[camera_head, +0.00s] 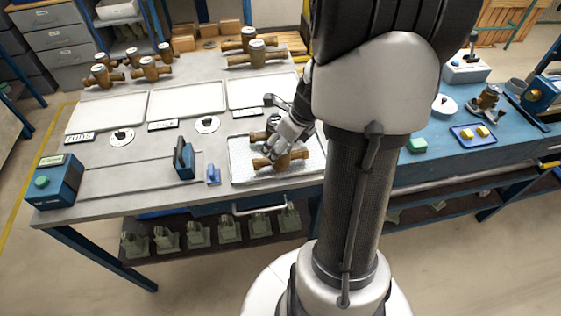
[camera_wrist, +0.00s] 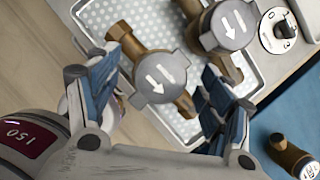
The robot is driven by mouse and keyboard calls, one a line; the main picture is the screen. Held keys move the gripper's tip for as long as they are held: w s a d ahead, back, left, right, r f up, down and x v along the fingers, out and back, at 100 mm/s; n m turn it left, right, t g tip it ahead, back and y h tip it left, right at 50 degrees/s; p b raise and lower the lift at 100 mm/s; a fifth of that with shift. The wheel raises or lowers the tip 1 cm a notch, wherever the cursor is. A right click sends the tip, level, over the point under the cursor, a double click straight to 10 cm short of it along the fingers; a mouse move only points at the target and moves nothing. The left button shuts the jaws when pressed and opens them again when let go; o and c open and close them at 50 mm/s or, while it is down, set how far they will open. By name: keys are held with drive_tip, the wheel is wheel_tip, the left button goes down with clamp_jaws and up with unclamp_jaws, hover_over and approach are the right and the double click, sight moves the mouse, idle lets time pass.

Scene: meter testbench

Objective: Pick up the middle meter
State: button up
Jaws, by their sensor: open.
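Brass meters with grey round caps lie in a perforated white tray (camera_head: 236,172) at the front of the bench. The nearer meter (camera_head: 293,158) is partly covered by my gripper (camera_head: 280,143) in the head view. In the wrist view this meter (camera_wrist: 158,77) sits between the spread fingers of my gripper (camera_wrist: 158,88), its cap showing two white arrows. A second meter (camera_wrist: 227,27) lies just beyond it in the tray, also visible behind my gripper (camera_head: 258,136). I see two meters in this tray; my arm may hide more. My gripper is open, with a finger on each side of the nearer meter.
Three white trays (camera_head: 187,99) line the bench behind. Several meters stand at the back left (camera_head: 150,69), and others at the back (camera_head: 256,53). A blue clamp block (camera_head: 184,160) is left of the front tray. A blue bench (camera_head: 440,140) with fittings is right.

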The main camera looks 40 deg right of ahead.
drive_tip(key=shift+w+f, duration=0.25)
drive_tip(key=shift+f, duration=0.45)
drive_tip(key=shift+r, duration=0.1)
drive_tip(key=shift+c, duration=0.2)
clamp_jaws()
idle(0.4)
